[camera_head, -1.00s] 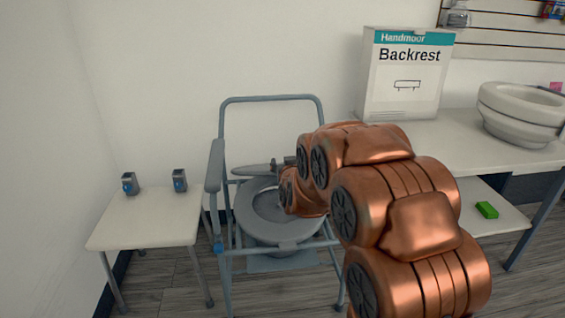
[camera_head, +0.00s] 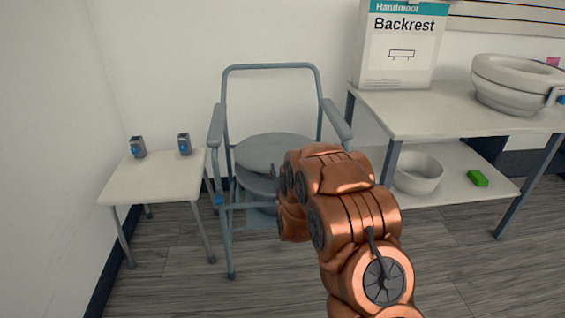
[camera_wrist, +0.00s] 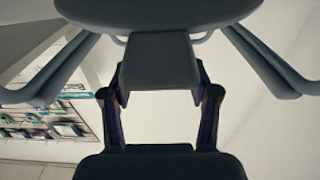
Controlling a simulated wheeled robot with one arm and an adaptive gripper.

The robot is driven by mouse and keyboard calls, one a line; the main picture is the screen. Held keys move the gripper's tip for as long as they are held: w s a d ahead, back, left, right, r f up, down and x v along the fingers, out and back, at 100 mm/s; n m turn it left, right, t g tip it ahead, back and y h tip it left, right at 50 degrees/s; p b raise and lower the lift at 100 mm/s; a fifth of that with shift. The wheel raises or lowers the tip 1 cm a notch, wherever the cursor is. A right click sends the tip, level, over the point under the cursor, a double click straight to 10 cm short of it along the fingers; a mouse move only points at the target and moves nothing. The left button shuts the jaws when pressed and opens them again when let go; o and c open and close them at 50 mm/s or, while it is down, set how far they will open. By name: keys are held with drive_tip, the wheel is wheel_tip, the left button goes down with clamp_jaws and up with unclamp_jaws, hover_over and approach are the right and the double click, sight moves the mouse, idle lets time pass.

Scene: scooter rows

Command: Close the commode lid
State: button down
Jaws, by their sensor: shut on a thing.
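The commode chair (camera_head: 321,92) stands against the wall in the head view, with a grey tubular frame and two armrests. Its round grey lid (camera_head: 275,150) is above the seat (camera_head: 258,184), with a visible gap between them. My copper arm covers the right front of the seat, and my gripper is hidden behind it there. In the wrist view my gripper (camera_wrist: 160,82) is shut on a grey tab that juts from the lid (camera_wrist: 160,12). One dark finger lies on each side of the tab.
A small white table (camera_head: 155,180) with two small grey devices (camera_head: 138,146) stands left of the chair. A white bench (camera_head: 440,112) on the right holds a Backrest box (camera_head: 402,50) and a raised toilet seat (camera_head: 515,85). A bowl (camera_head: 418,175) and green block (camera_head: 477,178) lie below.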

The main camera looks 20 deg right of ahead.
drive_tip(key=f, duration=0.3)
drive_tip(key=s+f, duration=0.1)
drive_tip(key=shift+d+f, duration=0.25)
drive_tip(key=shift+d, duration=0.05)
drive_tip(key=c, duration=1.8)
unclamp_jaws()
drive_tip(key=shift+r, duration=0.15)
drive_tip(key=o, duration=0.5)
drive_tip(key=shift+w+a, duration=0.1)
drive_tip(key=shift+a, duration=0.25)
drive_tip(key=o, duration=1.1)
drive_tip(key=shift+c, duration=0.2)
drive_tip(key=s+a, duration=0.1)
drive_tip(key=s, duration=0.6)
drive_tip(key=shift+s+a, duration=0.15)
drive_tip(key=shift+s, duration=0.05)
